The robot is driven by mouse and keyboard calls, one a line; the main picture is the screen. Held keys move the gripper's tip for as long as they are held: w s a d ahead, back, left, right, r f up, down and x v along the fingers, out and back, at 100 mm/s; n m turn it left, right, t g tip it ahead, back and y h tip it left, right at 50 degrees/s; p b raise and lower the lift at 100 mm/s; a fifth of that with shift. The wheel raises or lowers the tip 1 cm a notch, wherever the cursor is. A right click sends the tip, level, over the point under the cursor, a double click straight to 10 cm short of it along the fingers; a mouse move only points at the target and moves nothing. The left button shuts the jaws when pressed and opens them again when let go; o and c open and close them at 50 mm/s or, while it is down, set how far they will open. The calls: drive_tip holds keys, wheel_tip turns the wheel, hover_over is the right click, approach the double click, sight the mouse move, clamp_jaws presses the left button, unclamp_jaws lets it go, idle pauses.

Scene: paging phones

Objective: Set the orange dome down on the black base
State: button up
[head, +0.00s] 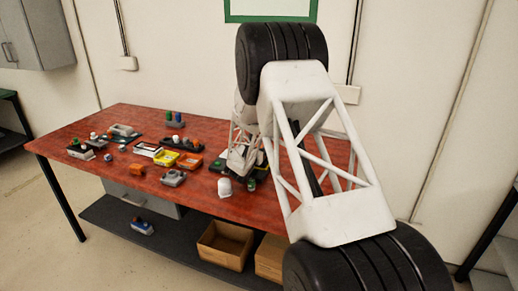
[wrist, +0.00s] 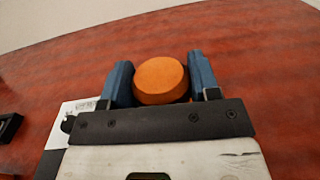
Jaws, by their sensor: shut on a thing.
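The orange dome (wrist: 160,80) shows in the wrist view as a round, smooth orange piece between two blue fingers. My gripper (wrist: 162,74) is shut on it, with one finger on each side. The red tabletop lies beyond the dome; I cannot tell the height between them. A black piece (wrist: 9,127) is cut off at the left edge of the wrist view; I cannot tell whether it is the black base. In the head view my white arm reaches over the right part of the table and hides the dome.
The red table (head: 100,185) holds several small parts on its left and middle, including a yellow tray (head: 166,158), an orange tray (head: 190,161) and a white piece (head: 224,187). Cardboard boxes (head: 225,245) sit on the shelf below. The tabletop beyond my fingers is clear.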

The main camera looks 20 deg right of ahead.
idle(0.3)
drive_tip(key=o, duration=1.3)
drive_tip(key=shift+r, duration=0.1)
drive_tip(key=shift+r, duration=3.1)
